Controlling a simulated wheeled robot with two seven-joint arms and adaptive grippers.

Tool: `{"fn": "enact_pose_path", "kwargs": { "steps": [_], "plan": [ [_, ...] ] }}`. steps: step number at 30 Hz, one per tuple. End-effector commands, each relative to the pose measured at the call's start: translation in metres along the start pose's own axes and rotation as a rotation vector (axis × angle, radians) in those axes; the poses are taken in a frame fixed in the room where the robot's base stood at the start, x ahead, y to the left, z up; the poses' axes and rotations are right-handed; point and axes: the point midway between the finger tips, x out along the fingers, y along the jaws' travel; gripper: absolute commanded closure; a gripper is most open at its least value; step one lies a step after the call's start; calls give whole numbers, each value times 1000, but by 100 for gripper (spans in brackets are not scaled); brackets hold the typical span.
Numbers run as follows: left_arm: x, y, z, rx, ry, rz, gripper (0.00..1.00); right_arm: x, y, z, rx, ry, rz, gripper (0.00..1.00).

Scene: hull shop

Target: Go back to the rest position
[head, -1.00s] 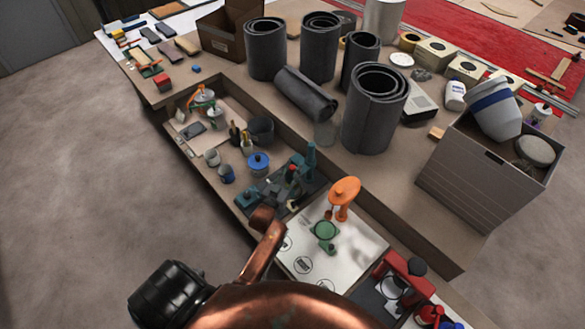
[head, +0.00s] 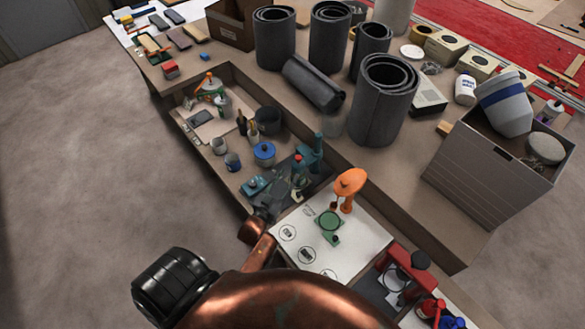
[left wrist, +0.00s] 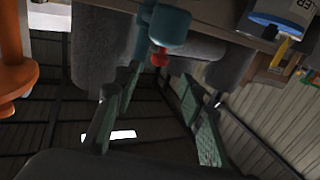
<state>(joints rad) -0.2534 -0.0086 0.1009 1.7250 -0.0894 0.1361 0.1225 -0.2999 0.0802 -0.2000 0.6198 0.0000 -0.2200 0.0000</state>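My left gripper (head: 276,203) reaches in over the near edge of the workbench at the end of my copper arm. It is dark and small in the head view, beside the teal press (head: 308,155) and the white sheet (head: 345,245). In the left wrist view its two green-padded fingers (left wrist: 160,80) stand apart with nothing held between them. A teal part with a red tip (left wrist: 168,30) shows beyond the fingers, and an orange stand (left wrist: 15,75) is at the left edge. My right gripper is in neither view.
The orange stand (head: 348,186) and a green piece (head: 330,222) are on the white sheet. A red device (head: 405,270), a blue-lidded pot (head: 264,153) and several grey rolls stand around the bench. A grey crate (head: 480,175) is at right. The floor (head: 90,160) at left is clear.

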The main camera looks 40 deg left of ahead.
Motion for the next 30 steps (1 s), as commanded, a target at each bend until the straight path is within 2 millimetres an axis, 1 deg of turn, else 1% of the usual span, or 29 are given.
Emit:
{"fn": "enact_pose_path", "kwargs": {
  "steps": [1,6,23,26,29,30],
  "plan": [
    [-7,0,1,0,-1,-1,63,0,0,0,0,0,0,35],
    [-17,0,0,0,0,0,63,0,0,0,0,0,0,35],
    [-18,0,0,0,-1,0,63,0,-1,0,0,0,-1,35],
    [-20,0,3,4,-30,-1,63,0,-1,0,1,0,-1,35],
    [-26,-1,11,15,-115,-2,63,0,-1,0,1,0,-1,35],
    [-30,-2,16,21,-167,-3,63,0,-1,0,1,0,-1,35]
  ]
}}
